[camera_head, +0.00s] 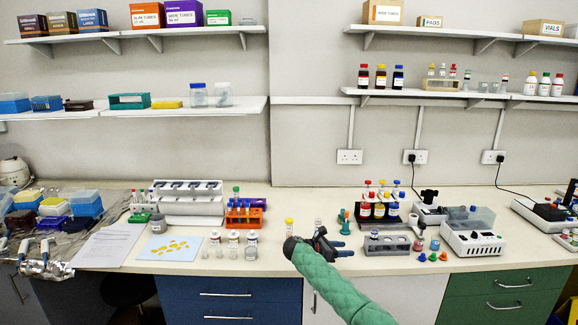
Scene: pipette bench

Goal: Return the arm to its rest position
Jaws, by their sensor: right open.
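My right arm, in a green sleeve, comes up from the bottom edge in the head view. Its black gripper (341,248) is over the front part of the bench, left of a grey rack (387,244). Its jaws are open and point to the right, and I see nothing held between them. A small yellow-capped vial (289,227) shows just behind the wrist. My left gripper is not in view.
The bench (290,200) holds an orange tube rack (244,216), several bottles and a blue mat (158,247) left of the gripper. Shelves (455,96) hang above.

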